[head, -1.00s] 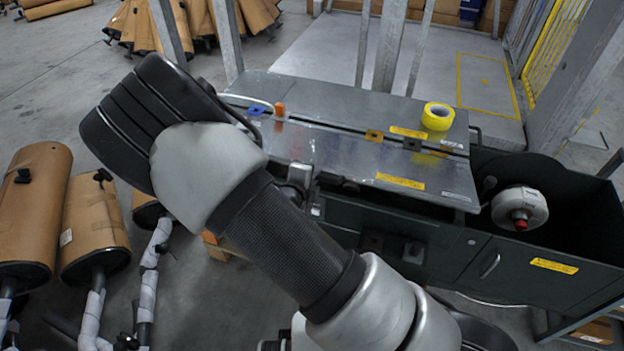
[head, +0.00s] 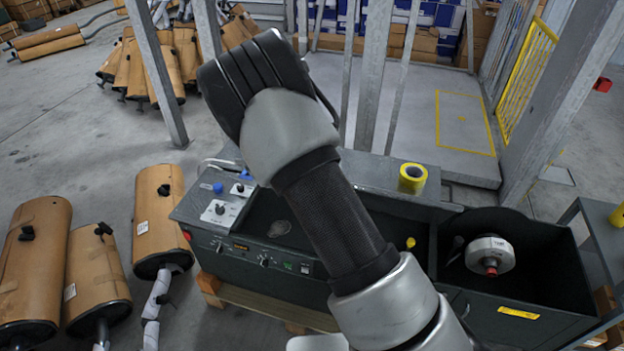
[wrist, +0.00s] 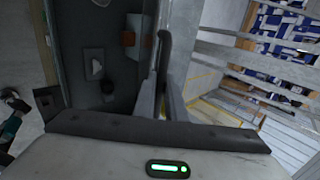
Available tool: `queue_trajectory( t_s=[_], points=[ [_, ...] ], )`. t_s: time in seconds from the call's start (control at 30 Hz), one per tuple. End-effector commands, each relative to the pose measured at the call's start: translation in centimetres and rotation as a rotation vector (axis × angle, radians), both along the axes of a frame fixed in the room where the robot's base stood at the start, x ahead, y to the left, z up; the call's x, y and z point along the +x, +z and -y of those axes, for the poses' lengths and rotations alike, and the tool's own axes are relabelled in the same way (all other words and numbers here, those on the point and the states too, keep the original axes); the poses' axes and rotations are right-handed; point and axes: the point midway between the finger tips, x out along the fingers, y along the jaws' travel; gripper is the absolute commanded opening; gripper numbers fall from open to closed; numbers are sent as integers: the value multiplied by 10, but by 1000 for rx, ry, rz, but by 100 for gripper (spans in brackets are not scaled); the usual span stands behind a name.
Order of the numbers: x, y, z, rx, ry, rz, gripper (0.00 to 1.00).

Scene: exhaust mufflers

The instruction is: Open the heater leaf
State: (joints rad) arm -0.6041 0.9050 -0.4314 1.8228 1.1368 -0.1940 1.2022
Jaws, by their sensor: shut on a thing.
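The heater bench (head: 330,282) stands in the middle of the head view. Its left part is uncovered, showing a dark well (head: 262,212) beside a control panel (head: 217,212). I cannot make out the leaf clearly in the head view; my arm hides the middle of the bench. In the wrist view my gripper (wrist: 163,98) is shut on a dark bar-like handle (wrist: 164,45), which runs away from the fingers. My gripper's fingers are hidden in the head view, behind my raised wrist.
A yellow tape roll (head: 412,178) sits on the bench's back strip. A dark bin (head: 535,260) with a white reel (head: 490,253) is at the right. Brown mufflers (head: 160,220) stand at the left. Metal posts (head: 372,75) rise behind the bench.

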Motion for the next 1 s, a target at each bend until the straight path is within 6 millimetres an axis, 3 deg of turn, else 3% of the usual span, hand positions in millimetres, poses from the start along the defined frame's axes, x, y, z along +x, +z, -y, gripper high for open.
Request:
queue_trajectory(
  t_s=[0.63, 0.67, 0.77, 1.0],
  points=[
    [6, 5, 4, -3, 1, -2, 0],
    [6, 5, 4, -3, 1, -2, 14],
    [6, 5, 4, -2, 0, -2, 30],
    [6, 6, 3, -2, 1, -2, 30]
  ],
)
